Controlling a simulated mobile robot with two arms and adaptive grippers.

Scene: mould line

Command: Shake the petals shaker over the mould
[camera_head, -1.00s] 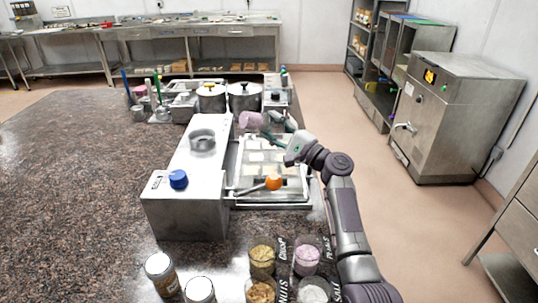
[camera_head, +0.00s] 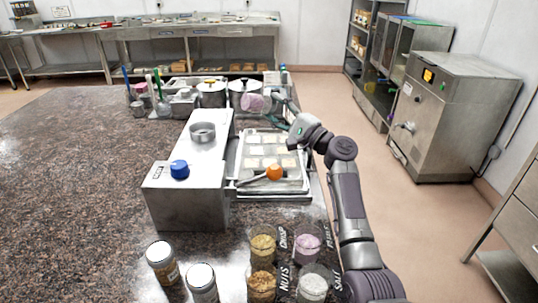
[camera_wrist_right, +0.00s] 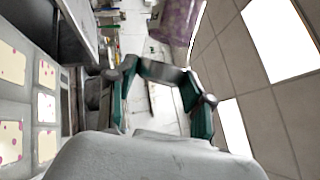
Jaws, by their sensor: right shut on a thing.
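The petals shaker (camera_head: 255,103), a translucent pink-purple cup, is held tilted on its side above the far end of the mould (camera_head: 268,142). My right gripper (camera_head: 273,108) is shut on it. In the right wrist view the shaker (camera_wrist_right: 178,20) shows at the top, beyond the gripper (camera_wrist_right: 160,72), with pink specks on its wall. The mould is a flat tray with pale square cavities. In the right wrist view the mould (camera_wrist_right: 32,105) is at the left, and its pale squares carry a few pink dots. My left gripper is not in view.
A steel machine (camera_head: 185,205) with a blue knob stands left of the mould. Near the front are labelled pots, including pink petals (camera_head: 308,240), and two jars (camera_head: 162,262). Steel pots (camera_head: 211,95) stand behind.

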